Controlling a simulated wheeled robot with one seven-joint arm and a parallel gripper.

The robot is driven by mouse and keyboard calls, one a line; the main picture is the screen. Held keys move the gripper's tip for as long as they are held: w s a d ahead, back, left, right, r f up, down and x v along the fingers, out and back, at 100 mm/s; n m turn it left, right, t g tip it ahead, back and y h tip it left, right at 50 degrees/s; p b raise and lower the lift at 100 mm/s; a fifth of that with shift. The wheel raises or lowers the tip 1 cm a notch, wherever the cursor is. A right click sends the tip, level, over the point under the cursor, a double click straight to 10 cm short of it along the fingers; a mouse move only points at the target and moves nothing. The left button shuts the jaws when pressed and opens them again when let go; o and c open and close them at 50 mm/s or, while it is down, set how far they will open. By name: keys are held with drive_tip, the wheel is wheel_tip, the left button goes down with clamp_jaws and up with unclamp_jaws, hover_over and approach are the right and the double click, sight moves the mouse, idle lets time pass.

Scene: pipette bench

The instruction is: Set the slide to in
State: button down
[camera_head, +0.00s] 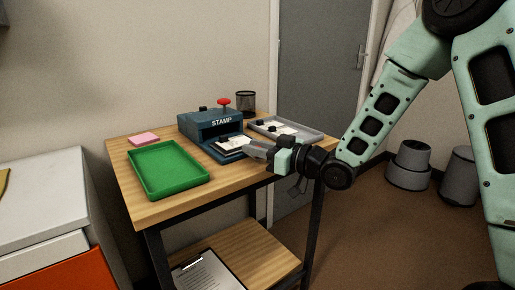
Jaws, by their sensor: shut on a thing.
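The blue stamp machine (208,121), lettered STAMP and topped with a red knob, stands at the back of the wooden table. Its slide (217,153) sticks out of the front opening, with a white card with dark print (232,144) on it. My gripper (252,151) reaches in from the right at the slide's front right edge. Its jaws are shut on the slide; the exact grip point is small and partly hidden by the fingers.
A green tray (168,186) lies at the table's front left, with a pink pad (144,139) behind it. A grey tray (310,136) with cards and dark pieces sits behind my gripper. A black mesh cup (245,103) stands at the back. Bare wood (225,180) lies in front.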

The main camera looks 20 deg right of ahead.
drive_tip(key=w, duration=0.1)
drive_tip(key=w+a, duration=0.1)
drive_tip(key=w, duration=0.1)
drive_tip(key=shift+w, duration=0.25)
drive_tip(key=c, duration=1.3)
unclamp_jaws()
drive_tip(key=shift+o, duration=0.2)
drive_tip(key=p+v, duration=0.2)
drive_tip(key=v, duration=1.5)
